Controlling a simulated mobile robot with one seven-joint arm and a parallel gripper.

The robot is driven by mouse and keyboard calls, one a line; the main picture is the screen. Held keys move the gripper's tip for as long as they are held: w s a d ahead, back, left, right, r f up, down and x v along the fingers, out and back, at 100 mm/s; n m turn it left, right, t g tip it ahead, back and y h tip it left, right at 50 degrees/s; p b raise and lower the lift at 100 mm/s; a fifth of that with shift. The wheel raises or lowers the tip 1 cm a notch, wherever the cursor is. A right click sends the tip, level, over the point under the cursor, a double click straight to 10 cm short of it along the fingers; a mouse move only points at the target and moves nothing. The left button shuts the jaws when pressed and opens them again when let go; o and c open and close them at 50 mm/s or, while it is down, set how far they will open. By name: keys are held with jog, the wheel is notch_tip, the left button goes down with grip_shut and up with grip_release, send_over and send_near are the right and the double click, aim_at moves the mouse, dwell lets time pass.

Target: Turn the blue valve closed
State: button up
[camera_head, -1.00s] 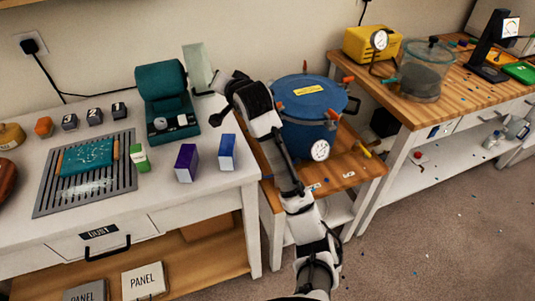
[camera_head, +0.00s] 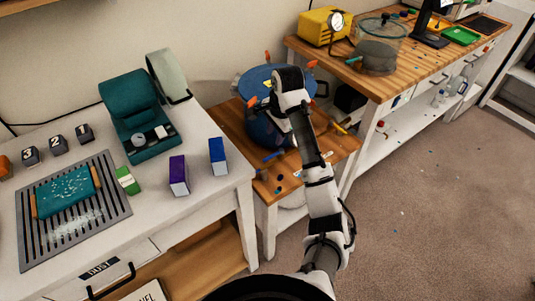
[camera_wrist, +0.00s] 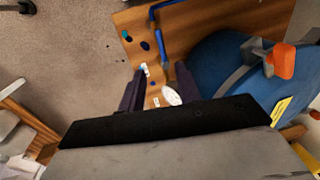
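The blue valve shows as a blue lever (camera_wrist: 161,44) in the wrist view, beside the blue pot and above the wooden stand. In the head view a small blue piece (camera_head: 274,155), likely the same lever, shows left of my arm. The blue pot (camera_head: 256,80) is partly hidden behind my arm; its side also shows in the wrist view (camera_wrist: 220,68). My gripper (camera_wrist: 160,88) is open, its two dark fingers apart with no object held. The lever lies beyond the fingertips, apart from them. The fingers are hidden in the head view.
Orange clamps (camera_wrist: 282,61) stick up around the pot's rim. A white gauge face (camera_wrist: 172,96) shows between my fingers. A yellow handle (camera_head: 341,129) is on the right of the pot. The workbench (camera_head: 215,190) stands left, the wooden table (camera_head: 415,75) right.

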aim_at(270, 158)
jog(key=f+b, duration=0.1)
jog(key=f, duration=0.3)
jog(key=w+a+f+b, duration=0.1)
jog(key=f, duration=0.2)
jog(key=w+f, duration=0.1)
jog(key=f, duration=0.3)
jog(key=shift+a+f+b, duration=0.2)
jog(key=shift+f+b, duration=0.15)
jog(key=shift+b, duration=0.05)
jog(key=shift+s, duration=0.1)
grip_shut()
